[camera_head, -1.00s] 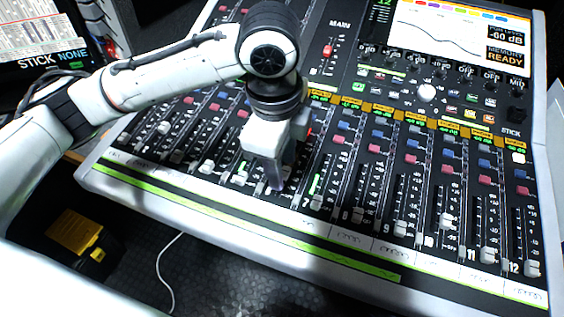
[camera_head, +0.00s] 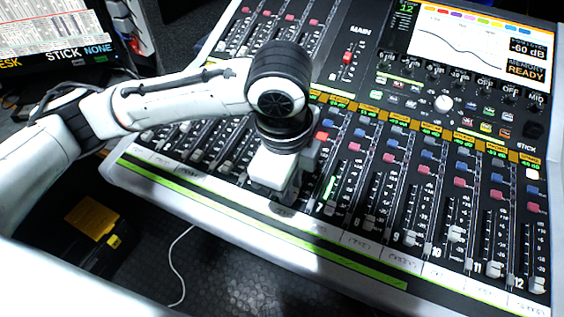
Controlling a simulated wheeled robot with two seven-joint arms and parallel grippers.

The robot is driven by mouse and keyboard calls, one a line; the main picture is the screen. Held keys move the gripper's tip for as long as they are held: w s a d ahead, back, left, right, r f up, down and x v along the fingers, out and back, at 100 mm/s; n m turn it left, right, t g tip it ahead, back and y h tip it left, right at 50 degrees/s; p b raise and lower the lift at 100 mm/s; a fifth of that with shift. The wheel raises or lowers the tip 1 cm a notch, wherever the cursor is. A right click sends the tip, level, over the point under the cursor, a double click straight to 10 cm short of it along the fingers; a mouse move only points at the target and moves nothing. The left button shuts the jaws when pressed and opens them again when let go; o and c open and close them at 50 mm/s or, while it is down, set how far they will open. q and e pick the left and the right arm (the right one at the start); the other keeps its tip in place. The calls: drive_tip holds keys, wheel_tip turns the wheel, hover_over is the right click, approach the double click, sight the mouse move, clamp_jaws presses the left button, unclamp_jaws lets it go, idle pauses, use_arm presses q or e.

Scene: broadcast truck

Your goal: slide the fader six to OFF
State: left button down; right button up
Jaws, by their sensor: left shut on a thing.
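The mixing console (camera_head: 250,222) fills the middle and right of the view, with its fader slots running up from the front edge. My left gripper (camera_head: 286,197) points down at the lower end of the slot just left of the one marked 7, close to the front edge. It is shut on the cap of fader six, which the fingers and wrist hide. The cap of fader seven (camera_head: 330,208) stands just to the right of the fingers, near the bottom of its slot. The display (camera_head: 470,40) reads -60 dB and READY. My right gripper is not in view.
More fader caps, such as fader nine (camera_head: 410,238), stand on the right. The red main fader (camera_head: 347,57) is farther back. A screen (camera_head: 55,35) is at the upper left. A yellow-and-black case (camera_head: 92,222) and a white cable (camera_head: 172,262) lie below the console.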

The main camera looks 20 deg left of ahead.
sight(285, 209)
use_arm(q)
drive_tip(key=shift+s+f, duration=0.1)
drive_tip(key=shift+s, duration=0.15)
drive_tip(key=c, duration=1.6)
unclamp_jaws()
drive_tip(key=shift+s, duration=0.1)
use_arm(e)
drive_tip(key=shift+s+d+f, duration=0.15)
drive_tip(key=shift+s+f, duration=0.1)
drive_tip(key=shift+f, duration=0.1)
use_arm(q)
drive_tip(key=shift+r, duration=0.2)
drive_tip(key=r, duration=0.3)
drive_tip(key=s+r+p, duration=0.1)
drive_tip(key=r, duration=0.6)
drive_tip(key=shift+s+p, duration=0.15)
drive_tip(key=shift+p, duration=0.2)
use_arm(e)
drive_tip(key=shift+s+d+r, duration=0.15)
drive_tip(key=shift+d+r, duration=0.1)
drive_tip(key=shift+r, duration=0.2)
use_arm(q)
drive_tip(key=shift+a, duration=0.1)
use_arm(e)
drive_tip(key=shift+r, duration=0.15)
